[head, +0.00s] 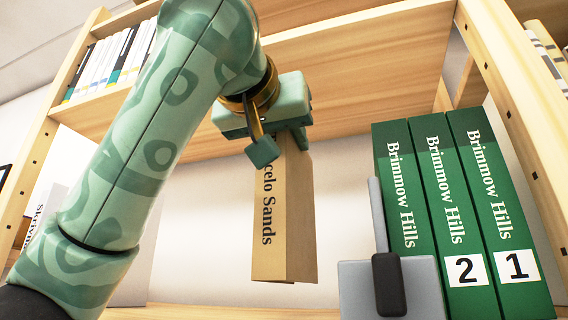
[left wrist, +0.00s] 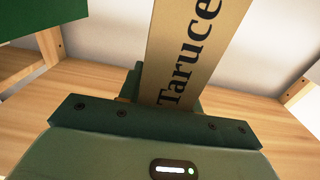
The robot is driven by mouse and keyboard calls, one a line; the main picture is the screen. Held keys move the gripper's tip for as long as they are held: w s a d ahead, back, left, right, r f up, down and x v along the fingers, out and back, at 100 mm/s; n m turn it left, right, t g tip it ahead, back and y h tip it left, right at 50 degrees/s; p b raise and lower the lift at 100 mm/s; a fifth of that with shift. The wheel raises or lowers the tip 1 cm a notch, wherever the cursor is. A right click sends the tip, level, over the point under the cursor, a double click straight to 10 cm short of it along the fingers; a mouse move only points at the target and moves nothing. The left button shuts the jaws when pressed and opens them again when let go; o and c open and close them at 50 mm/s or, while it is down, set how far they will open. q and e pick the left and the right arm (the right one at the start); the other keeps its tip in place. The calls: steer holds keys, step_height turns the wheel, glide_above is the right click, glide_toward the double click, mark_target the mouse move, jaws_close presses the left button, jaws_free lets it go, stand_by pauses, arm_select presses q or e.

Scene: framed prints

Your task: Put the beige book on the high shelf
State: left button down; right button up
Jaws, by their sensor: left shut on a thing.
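The beige book (head: 284,220) hangs upright from my left gripper (head: 278,138), its spine text partly hidden by the gripper. My left gripper is shut on the book's upper end. The book is in front of the shelf opening, below the high shelf board (head: 350,60). In the left wrist view the beige book (left wrist: 195,45) rises from between the jaws, with the letters "Taruce" showing. My right gripper is not in view.
Several green books (head: 440,200) stand at the right, beside a grey metal bookend (head: 362,285). White-spined books (head: 110,60) stand on the high shelf at the left. Wooden uprights (head: 505,110) bound the bay. The high shelf's middle looks clear where visible.

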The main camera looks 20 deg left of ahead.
arm_select(q)
steer(key=shift+f, duration=0.3)
steer(key=f, duration=0.3)
steer(key=shift+w+a+p, duration=0.1)
steer(key=shift+w+p, duration=0.1)
steer(key=shift+p, duration=0.15)
steer(key=shift+f, duration=0.1)
steer(key=shift+f, duration=0.1)
steer(key=c, duration=1)
jaws_free()
steer(key=shift+o, duration=0.2)
